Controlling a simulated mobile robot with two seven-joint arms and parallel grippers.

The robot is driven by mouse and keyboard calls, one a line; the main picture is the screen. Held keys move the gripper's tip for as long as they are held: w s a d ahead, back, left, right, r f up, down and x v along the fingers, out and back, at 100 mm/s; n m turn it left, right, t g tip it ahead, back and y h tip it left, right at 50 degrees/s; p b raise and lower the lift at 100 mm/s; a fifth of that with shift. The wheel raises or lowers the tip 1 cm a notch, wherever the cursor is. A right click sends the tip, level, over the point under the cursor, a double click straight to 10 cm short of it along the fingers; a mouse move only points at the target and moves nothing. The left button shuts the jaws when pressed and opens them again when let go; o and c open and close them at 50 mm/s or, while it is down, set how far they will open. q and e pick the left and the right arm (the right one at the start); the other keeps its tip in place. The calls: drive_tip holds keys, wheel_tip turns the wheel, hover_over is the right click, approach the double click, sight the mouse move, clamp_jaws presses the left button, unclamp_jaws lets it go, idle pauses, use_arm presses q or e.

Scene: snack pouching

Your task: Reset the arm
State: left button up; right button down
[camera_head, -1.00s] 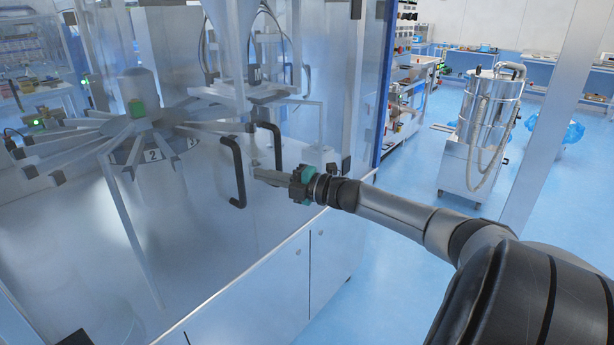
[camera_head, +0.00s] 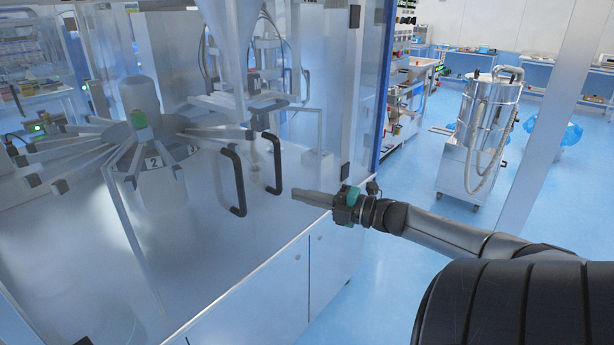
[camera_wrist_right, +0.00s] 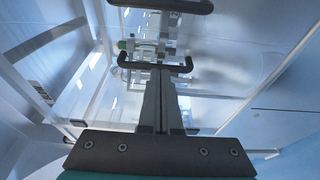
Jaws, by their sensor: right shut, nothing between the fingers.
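My right gripper (camera_head: 293,194) reaches in from the right in the head view. Its fingers are shut with nothing between them, and they point left toward the machine's clear doors. The gripper appears apart from the two black door handles (camera_head: 234,181) and (camera_head: 275,163), to the right of them. In the right wrist view the shut fingers (camera_wrist_right: 162,72) point forward, with one black handle (camera_wrist_right: 155,66) across the view near their tips and another (camera_wrist_right: 165,5) at the top edge. My left gripper is not in view.
Behind the clear doors stands a machine with a rotary arm carousel (camera_head: 140,125) and a steel hopper (camera_head: 235,50). A white cabinet base (camera_head: 290,285) is below. A steel vacuum unit (camera_head: 485,130) stands on the blue floor at right. The floor between is free.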

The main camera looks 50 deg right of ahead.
drive_tip(key=shift+s+d, duration=0.1)
drive_tip(key=shift+s, duration=0.25)
